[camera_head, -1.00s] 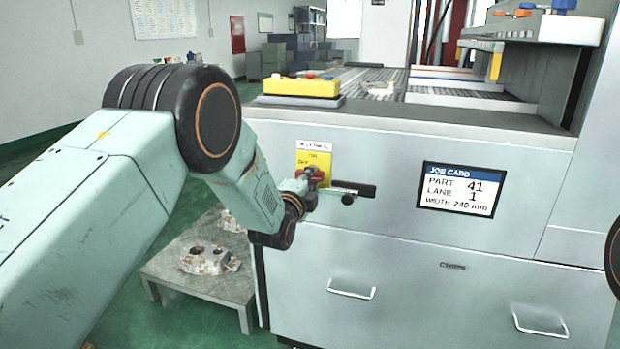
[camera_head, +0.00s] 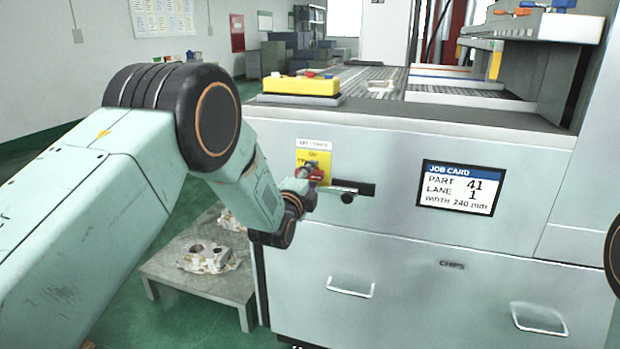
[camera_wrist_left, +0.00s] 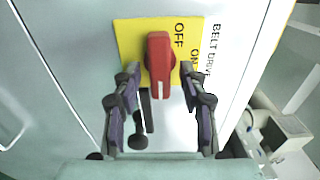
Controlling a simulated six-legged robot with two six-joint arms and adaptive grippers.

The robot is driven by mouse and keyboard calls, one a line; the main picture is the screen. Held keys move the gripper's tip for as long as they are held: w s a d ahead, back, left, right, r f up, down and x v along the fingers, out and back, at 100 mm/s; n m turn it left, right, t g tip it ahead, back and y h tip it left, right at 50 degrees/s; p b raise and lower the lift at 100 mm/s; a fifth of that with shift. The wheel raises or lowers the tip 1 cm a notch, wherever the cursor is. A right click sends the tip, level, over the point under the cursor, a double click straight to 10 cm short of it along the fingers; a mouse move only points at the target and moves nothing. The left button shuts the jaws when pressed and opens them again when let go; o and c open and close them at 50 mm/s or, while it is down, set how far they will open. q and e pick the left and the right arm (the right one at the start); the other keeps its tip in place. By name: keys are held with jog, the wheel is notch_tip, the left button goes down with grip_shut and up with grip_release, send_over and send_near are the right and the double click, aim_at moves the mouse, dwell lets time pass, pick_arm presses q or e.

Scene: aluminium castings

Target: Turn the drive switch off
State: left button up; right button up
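The red drive switch handle (camera_wrist_left: 160,62) sits on a yellow plate (camera_wrist_left: 130,40) marked OFF and ON, with a BELT DRIVE label beside it. In the wrist view the handle runs up and down, with a white mark at its lower end. My left gripper (camera_wrist_left: 161,82) is open, its fingers on either side of the handle with visible gaps. In the head view my left gripper (camera_head: 308,178) is at the switch and partly hides the yellow plate (camera_head: 322,158). My right gripper is not in view.
A black slot with a round-knobbed lever (camera_head: 348,197) is just right of and below the switch. A job card screen (camera_head: 460,188) is further right. A yellow button box (camera_head: 300,86) stands above. A low table (camera_head: 205,285) with castings is at lower left.

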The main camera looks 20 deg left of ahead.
pick_arm(q)
jog(key=s, duration=1.2)
jog(key=shift+a, duration=0.2)
dwell(0.4)
jog(key=s+a+f+n+g, duration=0.1)
jog(key=s+f+n+g, duration=0.5)
jog(key=s+f, duration=0.4)
jog(key=s+f+n+g, duration=0.4)
jog(key=s+f+n, duration=0.45)
jog(key=f, duration=0.35)
jog(key=s+f+n+g, duration=0.2)
jog(key=s+f+g, duration=0.2)
jog(key=s, duration=0.9)
jog(key=s+f+n+g, duration=0.2)
jog(key=s+f+g, duration=0.2)
jog(key=s, duration=0.9)
jog(key=shift+s+f+y, duration=0.2)
jog(key=shift+f+y, duration=0.1)
jog(key=shift+f, duration=0.5)
